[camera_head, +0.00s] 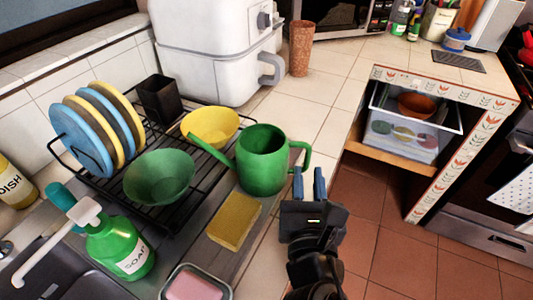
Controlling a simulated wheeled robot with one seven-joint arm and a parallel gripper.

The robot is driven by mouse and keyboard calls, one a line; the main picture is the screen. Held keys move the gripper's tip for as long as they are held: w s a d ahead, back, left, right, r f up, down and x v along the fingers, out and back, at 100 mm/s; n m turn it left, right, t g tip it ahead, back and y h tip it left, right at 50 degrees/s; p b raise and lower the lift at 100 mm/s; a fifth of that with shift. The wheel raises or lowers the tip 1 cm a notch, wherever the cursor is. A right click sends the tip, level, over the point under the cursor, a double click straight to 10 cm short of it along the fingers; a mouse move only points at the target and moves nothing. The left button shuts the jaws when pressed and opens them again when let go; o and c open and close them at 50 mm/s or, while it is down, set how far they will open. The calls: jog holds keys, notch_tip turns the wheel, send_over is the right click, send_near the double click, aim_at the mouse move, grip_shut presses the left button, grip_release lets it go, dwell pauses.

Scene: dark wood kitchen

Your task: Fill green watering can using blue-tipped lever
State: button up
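The green watering can (263,165) stands upright on the right end of the sink's drain area, its spout pointing left and its loop handle on the right. My gripper (309,182) is just below and right of the handle in the picture. Its two bluish fingers are apart with nothing seen between them; I cannot tell whether one touches the handle. A white spout-like bar (52,247) reaches over the dark sink (60,280) at the lower left. A teal tip (62,197) shows near it; I cannot tell whether it is the blue-tipped lever.
A green soap bottle (122,250), yellow sponge (234,221) and pink soap dish (195,286) stand near the sink. A black rack (170,215) holds plates, a green bowl (158,177) and a yellow bowl (210,126). The tiled floor (385,240) at right is clear.

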aim_at(308, 157)
jog(key=shift+w+d+p, duration=0.15)
jog(key=shift+w+p, duration=0.3)
jog(key=shift+w, duration=2.7)
jog(key=shift+c, duration=0.3)
grip_shut()
